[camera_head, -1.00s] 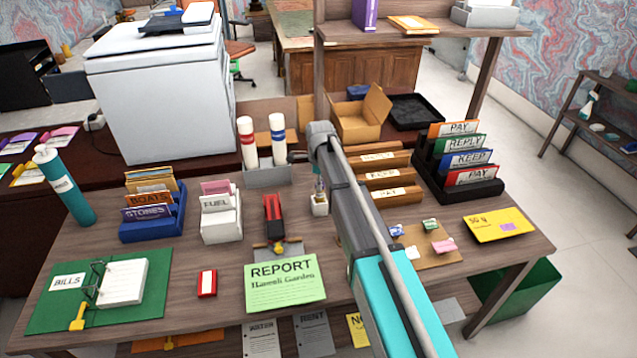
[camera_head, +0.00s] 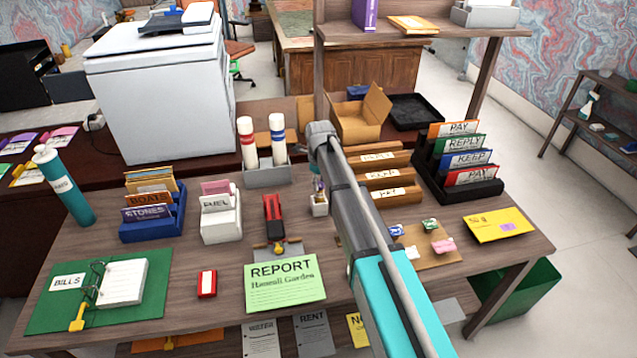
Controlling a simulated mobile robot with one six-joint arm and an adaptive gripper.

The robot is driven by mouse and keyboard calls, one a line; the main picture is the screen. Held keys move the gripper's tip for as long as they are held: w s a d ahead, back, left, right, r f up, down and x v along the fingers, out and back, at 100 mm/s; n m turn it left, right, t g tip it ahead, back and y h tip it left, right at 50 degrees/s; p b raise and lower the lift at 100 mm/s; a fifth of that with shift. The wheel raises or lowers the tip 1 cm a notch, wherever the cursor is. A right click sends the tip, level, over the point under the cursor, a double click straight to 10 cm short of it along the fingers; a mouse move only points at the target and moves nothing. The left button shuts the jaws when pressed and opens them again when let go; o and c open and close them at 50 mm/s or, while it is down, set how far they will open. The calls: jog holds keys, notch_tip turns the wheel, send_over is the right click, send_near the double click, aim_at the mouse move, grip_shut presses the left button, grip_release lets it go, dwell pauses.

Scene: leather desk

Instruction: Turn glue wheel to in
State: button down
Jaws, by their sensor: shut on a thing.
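Two white glue-stick-like tubes stand upright in a grey holder (camera_head: 267,176) left of my arm's far end. One has a red band (camera_head: 247,140), the other a blue band (camera_head: 278,139). I cannot make out a glue wheel on either. My arm reaches up from the bottom right, and its grey far joint ends just right of the blue-banded tube. My gripper is hidden behind the arm, so its fingers and anything between them do not show.
A small white cup (camera_head: 319,206) stands close left of my arm, with a red stapler-like thing (camera_head: 273,216) beside it. Wooden labelled racks (camera_head: 384,176) are close on the right. A green report sheet (camera_head: 284,284) lies in front. Bare desk shows around the red box (camera_head: 207,284).

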jog(key=shift+c, duration=1.3)
grip_release()
